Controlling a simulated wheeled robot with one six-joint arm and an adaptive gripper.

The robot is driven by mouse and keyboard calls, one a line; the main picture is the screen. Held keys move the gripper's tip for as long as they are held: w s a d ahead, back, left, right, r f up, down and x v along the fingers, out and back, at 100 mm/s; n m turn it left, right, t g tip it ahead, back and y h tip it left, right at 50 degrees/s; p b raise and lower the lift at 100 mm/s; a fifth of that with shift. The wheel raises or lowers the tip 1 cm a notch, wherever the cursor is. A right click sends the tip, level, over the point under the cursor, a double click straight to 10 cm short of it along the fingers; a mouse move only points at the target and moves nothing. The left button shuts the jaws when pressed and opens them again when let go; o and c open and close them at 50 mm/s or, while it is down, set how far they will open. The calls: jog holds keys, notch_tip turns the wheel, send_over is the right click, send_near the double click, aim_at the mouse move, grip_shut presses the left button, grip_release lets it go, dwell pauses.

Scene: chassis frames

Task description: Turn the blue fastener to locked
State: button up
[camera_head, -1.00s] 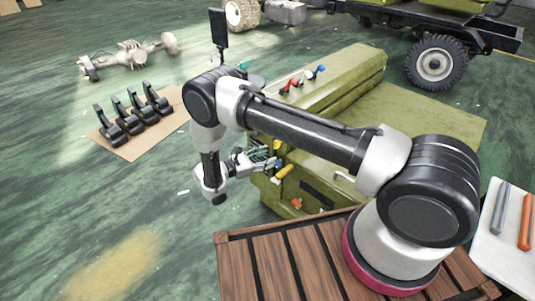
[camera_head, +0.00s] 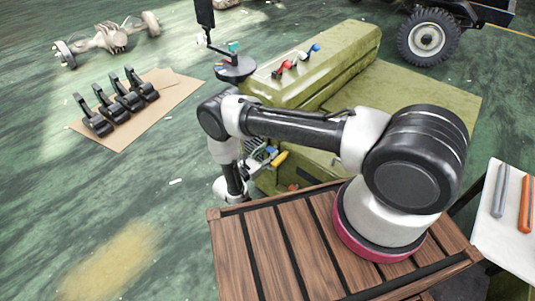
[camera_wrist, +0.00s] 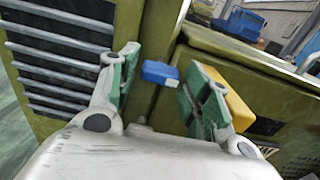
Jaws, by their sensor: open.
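The blue fastener (camera_wrist: 158,73) is a small blue handle on the olive-green box, in the middle of the wrist view. My gripper (camera_wrist: 160,92) is open, with one green-padded finger on each side of the fastener in the picture. I cannot tell whether either finger touches it. A yellow fastener (camera_wrist: 232,98) shows just right of the right finger. In the head view my gripper (camera_head: 257,156) is at the front left of the green box (camera_head: 300,85), partly hidden by my arm. The yellow fastener (camera_head: 280,159) shows beside it.
Red and blue levers (camera_head: 315,47) sit on top of the box. Black pedals (camera_head: 118,98) lie on cardboard on the floor at left. A white table (camera_head: 510,250) with grey and orange bars stands at right.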

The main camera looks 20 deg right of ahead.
jog(key=shift+d, duration=0.1)
jog(key=c, duration=0.7)
jog(key=shift+c, duration=0.2)
jog(key=shift+m, duration=0.3)
jog(key=m, duration=0.3)
jog(key=shift+m, duration=0.3)
jog(key=m, duration=1.3)
jog(key=shift+s+f+m, duration=0.1)
jog(key=shift+m, duration=0.2)
